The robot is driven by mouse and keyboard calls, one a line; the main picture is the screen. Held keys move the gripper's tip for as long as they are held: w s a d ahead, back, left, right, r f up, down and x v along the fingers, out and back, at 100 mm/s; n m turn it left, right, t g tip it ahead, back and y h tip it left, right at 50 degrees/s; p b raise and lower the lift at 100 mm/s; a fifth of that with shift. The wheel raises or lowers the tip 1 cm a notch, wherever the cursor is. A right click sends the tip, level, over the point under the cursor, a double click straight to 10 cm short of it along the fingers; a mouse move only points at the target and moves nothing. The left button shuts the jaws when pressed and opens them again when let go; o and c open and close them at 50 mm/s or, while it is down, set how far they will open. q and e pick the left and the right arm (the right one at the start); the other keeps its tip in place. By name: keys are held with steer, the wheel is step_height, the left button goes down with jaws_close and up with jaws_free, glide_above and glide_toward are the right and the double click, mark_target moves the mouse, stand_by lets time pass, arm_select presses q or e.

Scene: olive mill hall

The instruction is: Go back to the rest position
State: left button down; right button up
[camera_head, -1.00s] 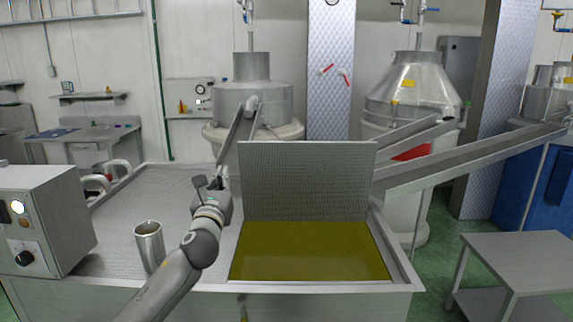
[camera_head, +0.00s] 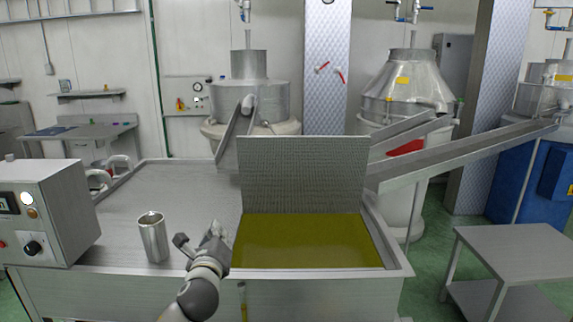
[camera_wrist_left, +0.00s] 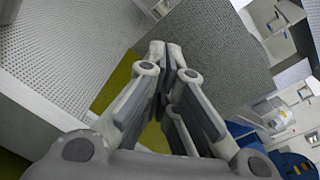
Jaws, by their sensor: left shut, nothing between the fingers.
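My left gripper (camera_head: 217,230) is low in the head view, just left of the open oil tank's near-left corner. In the left wrist view its fingers (camera_wrist_left: 166,48) are together and hold nothing. Its arm comes up from the bottom edge and is bent short. My right gripper is not in view.
A metal cup (camera_head: 153,238) stands on the steel counter (camera_head: 185,190), close to the left of my gripper. A raised perforated lid (camera_head: 302,178) stands behind the yellow-green oil (camera_head: 308,243). A control box (camera_head: 45,213) is at left, a low steel table (camera_head: 515,246) at right.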

arm_select(q)
steer(key=s+a+f+n+g, duration=0.2)
steer(key=s+f+n+g, duration=0.5)
steer(key=s+f+n, duration=1.1)
steer(key=s+a+f+n+g+h, duration=0.1)
steer(key=s+f+n+g, duration=0.3)
steer(key=s, duration=1)
steer(key=s+a+f+n+g, duration=0.1)
steer(key=s+f+n+g, duration=0.3)
steer(key=s, duration=1)
steer(key=s+f+b+x, duration=0.1)
steer(key=s+x, duration=0.2)
steer(key=x, duration=1.1)
steer(key=s+b+x, duration=0.1)
steer(key=s+x, duration=0.2)
steer(key=x, duration=1)
steer(key=s+a+f+g+b, duration=0.1)
steer(key=s+a+f, duration=0.1)
steer(key=s+f, duration=1.6)
steer(key=shift+a+f+g, duration=0.3)
steer(key=shift+f, duration=0.3)
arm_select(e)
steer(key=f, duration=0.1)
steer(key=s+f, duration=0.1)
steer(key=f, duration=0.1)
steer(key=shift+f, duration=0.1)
